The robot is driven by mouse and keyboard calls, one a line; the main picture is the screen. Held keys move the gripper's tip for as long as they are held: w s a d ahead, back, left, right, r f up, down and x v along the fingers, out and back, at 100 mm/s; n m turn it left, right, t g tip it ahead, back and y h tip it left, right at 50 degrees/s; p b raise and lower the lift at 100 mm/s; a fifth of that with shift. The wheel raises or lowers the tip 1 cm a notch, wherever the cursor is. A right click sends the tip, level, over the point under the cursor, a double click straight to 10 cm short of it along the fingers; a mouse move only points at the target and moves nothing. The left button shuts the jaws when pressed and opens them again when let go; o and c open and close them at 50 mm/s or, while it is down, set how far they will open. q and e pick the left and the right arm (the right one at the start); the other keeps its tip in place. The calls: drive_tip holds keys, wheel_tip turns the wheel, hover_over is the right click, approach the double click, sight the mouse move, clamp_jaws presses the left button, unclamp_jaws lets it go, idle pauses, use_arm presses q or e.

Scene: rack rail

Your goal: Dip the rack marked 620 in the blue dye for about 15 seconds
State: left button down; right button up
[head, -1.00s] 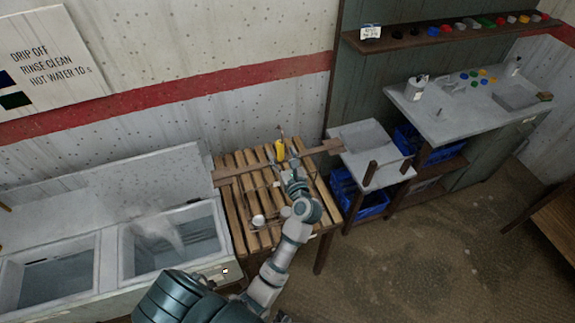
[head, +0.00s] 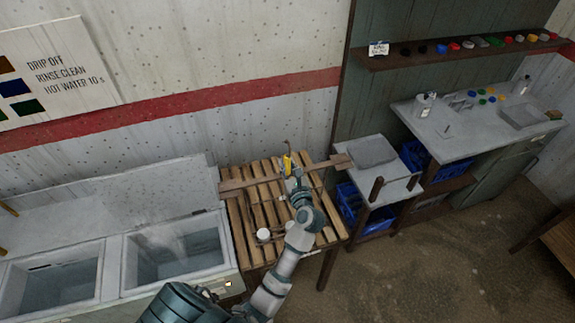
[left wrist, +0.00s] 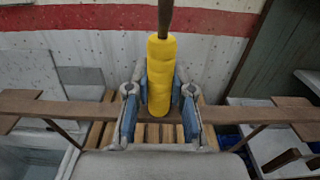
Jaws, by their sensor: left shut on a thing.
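My left gripper (head: 291,177) is shut on a yellow grip (head: 287,163) above the slatted wooden stand. In the left wrist view the yellow grip (left wrist: 161,75) stands upright between the two blue-padded fingers (left wrist: 160,100), with a dark rod rising from its top. Thin dark frame parts near the stand may belong to the rack, but its outline is unclear. No 620 mark can be read. Two open basins (head: 178,252) at the left hold greyish contents; no blue dye is identifiable in them. My right gripper is not in view.
A wooden rail (head: 322,164) crosses behind the grip above the slatted stand (head: 243,220). A small white round thing (head: 264,235) is on or over the stand. A low grey table (head: 395,187), blue crates (head: 372,207) and a sink counter (head: 450,140) stand to the right.

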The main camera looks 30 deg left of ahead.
sight(289, 161)
use_arm(q)
drive_tip(key=shift+r, duration=0.2)
drive_tip(key=shift+r+p, duration=1.35)
drive_tip(key=shift+r, duration=0.15)
drive_tip(key=shift+d, duration=0.1)
drive_tip(key=shift+v, duration=1.8)
drive_tip(key=shift+b+v, duration=0.7)
drive_tip(key=shift+v, duration=2)
drive_tip(key=c, duration=1.7)
unclamp_jaws()
clamp_jaws()
